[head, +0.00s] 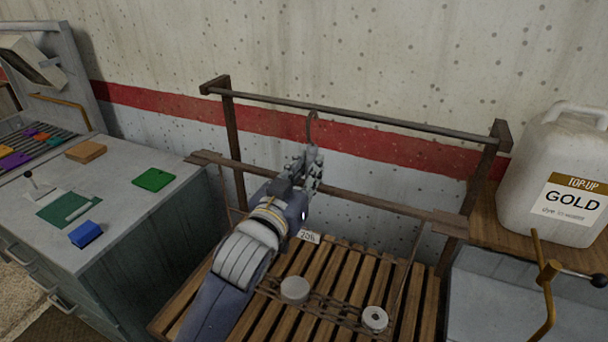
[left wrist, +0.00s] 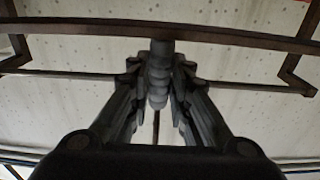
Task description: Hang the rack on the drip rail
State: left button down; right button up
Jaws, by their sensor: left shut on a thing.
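The drip rail (head: 400,123) is a dark bar across the top of a metal frame in front of the wall. The rack's hook (head: 313,125) is a thin dark curve whose top overlaps the rail in the head view; I cannot tell whether it rests over it. My left gripper (head: 312,172) is shut on the rack's ribbed stem (left wrist: 158,85), just below the hook. Thin wires slope down to a wire base (head: 325,317) above the slats, bearing two pale discs (head: 295,289) and a tag (head: 309,236). My arm hides part of it. My right gripper is not in view.
A lower crossbar (head: 370,199) passes behind my gripper. A slatted wooden surface (head: 285,262) lies below. A workbench (head: 115,215) stands left. A white GOLD jug (head: 553,160) stands right, near a brass lever (head: 546,295).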

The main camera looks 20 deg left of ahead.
pick_arm(q)
jog(key=shift+w+r, duration=0.15)
jog(key=shift+w, duration=1.2)
jog(key=w+b, duration=0.1)
jog(key=w, duration=0.2)
jog(key=shift+w+d, duration=0.1)
jog(key=shift+w, duration=0.1)
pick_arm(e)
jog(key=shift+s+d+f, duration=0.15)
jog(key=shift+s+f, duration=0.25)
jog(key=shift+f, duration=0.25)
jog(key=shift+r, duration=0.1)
pick_arm(q)
jog(key=shift+w, duration=0.35)
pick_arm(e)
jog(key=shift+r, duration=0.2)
